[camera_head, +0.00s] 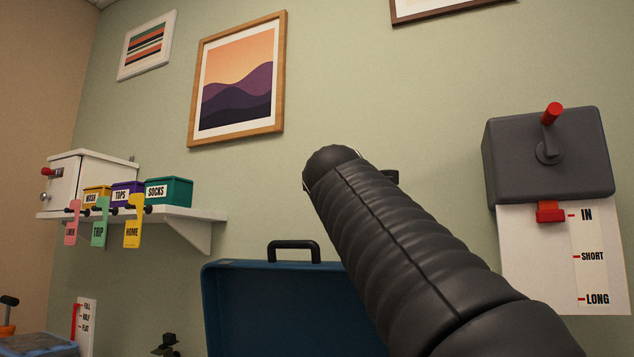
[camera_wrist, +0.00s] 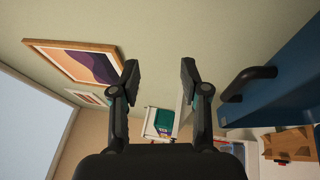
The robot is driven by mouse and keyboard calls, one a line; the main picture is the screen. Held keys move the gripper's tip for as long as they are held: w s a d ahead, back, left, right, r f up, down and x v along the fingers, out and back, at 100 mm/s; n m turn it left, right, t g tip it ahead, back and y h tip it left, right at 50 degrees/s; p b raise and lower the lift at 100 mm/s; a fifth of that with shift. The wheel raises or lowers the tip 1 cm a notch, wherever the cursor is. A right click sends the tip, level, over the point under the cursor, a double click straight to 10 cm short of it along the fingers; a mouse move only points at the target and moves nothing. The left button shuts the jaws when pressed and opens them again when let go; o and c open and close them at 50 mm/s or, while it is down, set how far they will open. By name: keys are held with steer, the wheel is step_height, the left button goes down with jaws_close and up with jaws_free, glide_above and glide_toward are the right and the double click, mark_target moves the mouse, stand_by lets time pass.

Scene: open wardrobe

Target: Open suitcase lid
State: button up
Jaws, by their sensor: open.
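The blue suitcase lid (camera_head: 270,305) stands raised at the bottom centre of the head view, its recessed face towards the camera. A black handle (camera_head: 294,246) is on its top edge. My arm covers the lid's right part, and the suitcase's lower part is out of frame. In the wrist view the lid (camera_wrist: 288,75) is at the right, with its handle (camera_wrist: 248,82) pointing towards my gripper (camera_wrist: 159,68). My gripper is open and empty, with its fingers apart from the handle. In the head view the fingers are hidden behind my arm.
A white wall shelf (camera_head: 190,214) at the left holds a white cabinet (camera_head: 90,180) and small labelled boxes, with coloured tags on its front. A grey box with a red-tipped lever (camera_head: 545,155) is on the right wall. Framed pictures hang above.

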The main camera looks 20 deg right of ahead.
steer(key=shift+a+f, duration=0.1)
steer(key=c, duration=0.4)
steer(key=a+f+b, duration=0.1)
steer(key=w+a+f+y+b, duration=0.1)
steer(key=shift+a+f+n, duration=0.25)
steer(key=shift+a+n, duration=0.05)
jaws_close()
steer(key=w+a+f+m+t+y+b, duration=0.1)
steer(key=w+a+f+t+y+b, duration=0.2)
steer(key=a+f+y+b, duration=0.45)
steer(key=w+a+f+m+t+y+b, duration=0.1)
steer(key=w+a+f+t+y+b, duration=0.2)
steer(key=a+f, duration=0.85)
steer(key=s+d+r+m+g+h, duration=0.1)
steer(key=s+d+m+g+h, duration=0.3)
steer(key=m+h, duration=0.7)
steer(key=s+d+m+g+h, duration=0.2)
steer(key=d+m+h, duration=0.4)
steer(key=m+h, duration=0.55)
steer(key=d+f+p+x, duration=0.1)
steer(key=p+x, duration=0.1)
steer(key=x, duration=1.1)
steer(key=shift+w+f, duration=0.2)
steer(key=shift+w, duration=0.1)
